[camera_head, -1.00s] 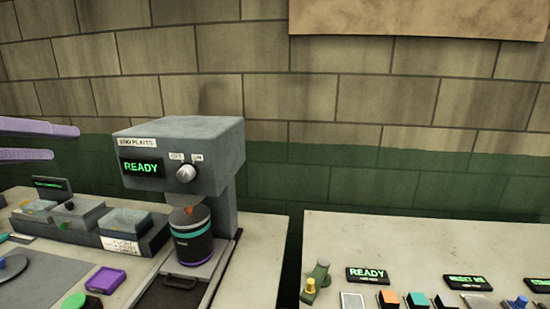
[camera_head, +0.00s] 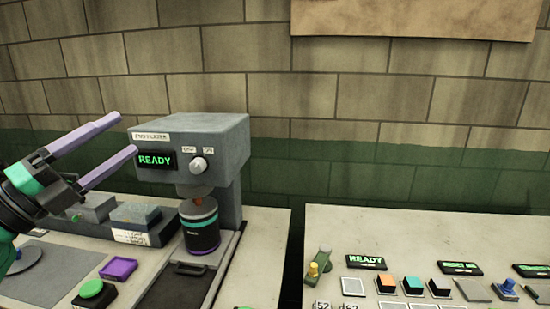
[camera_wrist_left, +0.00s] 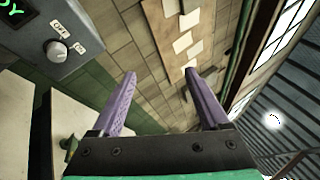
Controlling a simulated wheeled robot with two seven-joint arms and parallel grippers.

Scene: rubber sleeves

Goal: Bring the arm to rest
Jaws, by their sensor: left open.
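My left gripper (camera_head: 128,145) comes in from the left in the head view, with two purple fingers spread apart and nothing between them. It is raised in front of the left bench, at the left side of a grey machine (camera_head: 222,138) with a READY display and a knob. The left wrist view also shows the open, empty gripper (camera_wrist_left: 161,85), facing the brick wall. My right gripper is not in view.
A dark cylinder (camera_head: 199,228) with a teal band stands under the machine's head. A second bench (camera_head: 420,230) on the right holds switches and displays. A gap separates the benches.

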